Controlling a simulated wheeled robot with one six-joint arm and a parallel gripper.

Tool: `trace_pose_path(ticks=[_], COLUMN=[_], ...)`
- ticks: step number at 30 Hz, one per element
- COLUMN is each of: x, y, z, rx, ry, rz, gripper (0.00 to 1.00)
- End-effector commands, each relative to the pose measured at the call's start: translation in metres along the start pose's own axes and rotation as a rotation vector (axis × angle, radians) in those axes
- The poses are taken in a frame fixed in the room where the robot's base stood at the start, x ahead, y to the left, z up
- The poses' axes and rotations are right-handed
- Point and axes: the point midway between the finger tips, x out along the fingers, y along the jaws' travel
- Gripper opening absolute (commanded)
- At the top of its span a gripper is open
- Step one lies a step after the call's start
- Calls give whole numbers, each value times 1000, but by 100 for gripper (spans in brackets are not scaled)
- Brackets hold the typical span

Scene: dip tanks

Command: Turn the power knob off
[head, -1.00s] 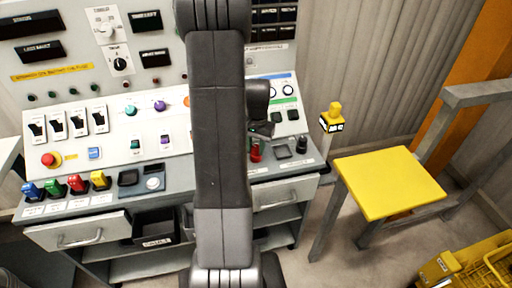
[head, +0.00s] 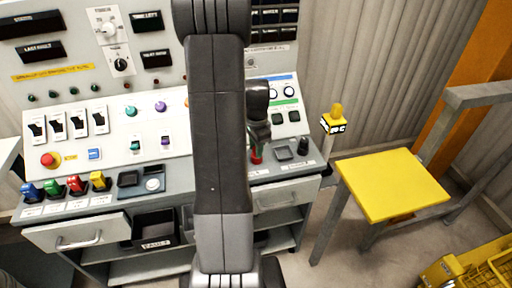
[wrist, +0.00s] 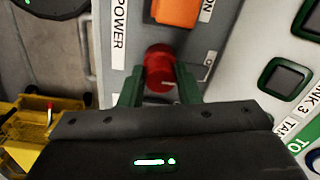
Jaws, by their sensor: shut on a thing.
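The power knob is red and round (wrist: 158,62) in the wrist view, on a grey panel beside a white label reading POWER (wrist: 118,25). My gripper (wrist: 159,78) is shut on it, one green finger on each side. In the head view the red knob (head: 256,158) shows only in part, low on the console's front ledge, with my gripper (head: 259,140) right above and around it. My arm hides part of the console there. The knob's pointer direction cannot be made out.
An orange block (wrist: 177,12) sits close beyond the knob. Dark square buttons (wrist: 286,77) are on the sloped panel to the right. In the head view, black controls (head: 283,153) stand right of the knob, and a yellow-topped stool (head: 390,183) stands farther right.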

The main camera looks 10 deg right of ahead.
Motion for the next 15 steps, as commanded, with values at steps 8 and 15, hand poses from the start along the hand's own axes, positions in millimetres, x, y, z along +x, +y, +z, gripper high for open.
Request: trace_pose_path(ticks=[8, 15], x=[-1, -1], y=[-1, -1], z=[-1, -1], rx=[15, 15], ry=[3, 2], rz=[-3, -4], gripper=[7, 34])
